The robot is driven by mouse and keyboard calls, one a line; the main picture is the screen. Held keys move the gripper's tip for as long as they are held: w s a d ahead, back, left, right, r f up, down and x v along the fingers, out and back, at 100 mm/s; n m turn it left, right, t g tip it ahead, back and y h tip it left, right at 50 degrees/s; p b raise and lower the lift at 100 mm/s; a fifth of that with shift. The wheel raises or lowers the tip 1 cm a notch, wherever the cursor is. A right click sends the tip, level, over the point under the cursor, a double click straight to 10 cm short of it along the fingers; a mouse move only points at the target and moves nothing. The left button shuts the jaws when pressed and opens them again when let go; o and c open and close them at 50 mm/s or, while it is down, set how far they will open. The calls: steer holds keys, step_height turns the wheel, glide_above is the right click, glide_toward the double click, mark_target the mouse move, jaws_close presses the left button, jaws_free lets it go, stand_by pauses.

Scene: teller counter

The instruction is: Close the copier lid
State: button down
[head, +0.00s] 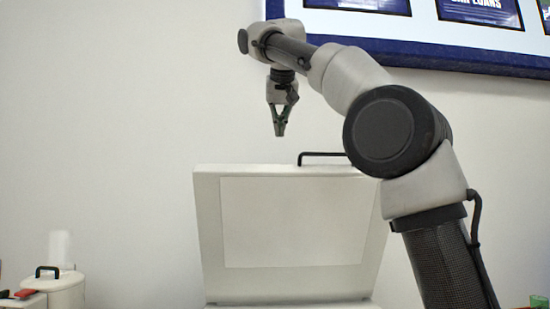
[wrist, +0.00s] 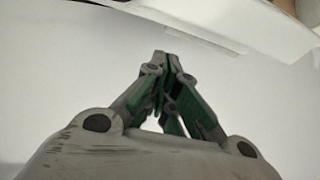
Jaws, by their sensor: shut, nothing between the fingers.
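The copier lid (head: 207,235) stands raised, close to upright, in the head view, with its pale inner panel (head: 290,222) facing me. A dark bar handle (head: 325,154) sits on its top edge. Only a strip of the copier body (head: 290,307) shows at the bottom edge of the frame. My gripper (head: 280,133) points down above the lid's top edge, left of the handle, and looks apart from it. Its fingers are shut and empty. In the wrist view my gripper (wrist: 161,58) shows its fingertips together, with a pale surface beyond them.
A white canister (head: 62,290) with a dark handle stands at the lower left, beside a red and black item (head: 20,294). A framed blue poster board (head: 450,50) hangs on the wall at the upper right.

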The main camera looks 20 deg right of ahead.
steer(key=x, duration=0.5)
steer(key=f+x, duration=0.1)
steer(key=x, duration=0.2)
steer(key=shift+s+a+f, duration=0.2)
steer(key=shift+a+f, duration=0.05)
steer(key=shift+a, duration=0.15)
steer(key=shift+s+f, duration=0.2)
steer(key=shift+f, duration=0.05)
steer(key=shift+s+a+f, duration=0.15)
steer(key=shift+s+f, duration=0.05)
steer(key=shift+s, duration=0.1)
steer(key=shift+s, duration=0.1)
